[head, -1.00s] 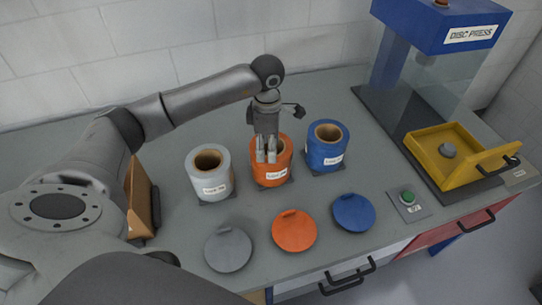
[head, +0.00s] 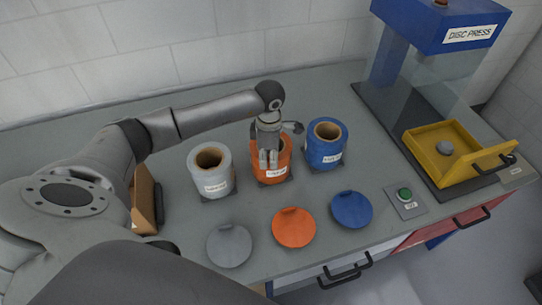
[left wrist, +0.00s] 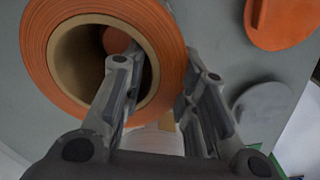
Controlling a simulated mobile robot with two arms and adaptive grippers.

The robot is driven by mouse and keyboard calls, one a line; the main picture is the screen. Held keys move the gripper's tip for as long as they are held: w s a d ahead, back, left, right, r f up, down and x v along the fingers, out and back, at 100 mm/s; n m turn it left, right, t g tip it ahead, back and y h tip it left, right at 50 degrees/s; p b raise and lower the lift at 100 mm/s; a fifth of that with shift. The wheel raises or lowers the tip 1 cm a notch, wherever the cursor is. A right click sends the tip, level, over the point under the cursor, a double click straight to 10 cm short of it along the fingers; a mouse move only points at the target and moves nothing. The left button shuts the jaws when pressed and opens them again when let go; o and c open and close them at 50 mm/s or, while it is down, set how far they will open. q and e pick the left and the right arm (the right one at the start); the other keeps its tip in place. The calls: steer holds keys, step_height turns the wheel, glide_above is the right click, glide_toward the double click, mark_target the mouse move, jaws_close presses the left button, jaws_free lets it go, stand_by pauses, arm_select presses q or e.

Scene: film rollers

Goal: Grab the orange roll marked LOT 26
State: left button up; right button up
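The orange roll (head: 284,170) with a brown core and a white label stands between the white and blue rolls. The label's print is too small to read surely. My left gripper (head: 268,160) points down at the near side of the orange roll and covers part of it. In the left wrist view, the orange roll (left wrist: 62,38) lies under the left gripper (left wrist: 160,72). One finger is over the core opening, the other outside the roll's outer edge, with the wall between them. The fingers are apart; I see no clear grip. My right gripper is not in view.
A white roll (head: 210,182) and a blue roll (head: 324,154) stand close on either side. Grey (head: 229,247), orange (head: 294,228) and blue (head: 351,211) discs lie in front. A yellow tray (head: 428,168), green button (head: 404,194) and disc press (head: 440,22) are right.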

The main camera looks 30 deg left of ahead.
arm_select(q)
jaws_close()
steer(key=shift+w+r, duration=0.1)
steer(key=shift+r, duration=0.1)
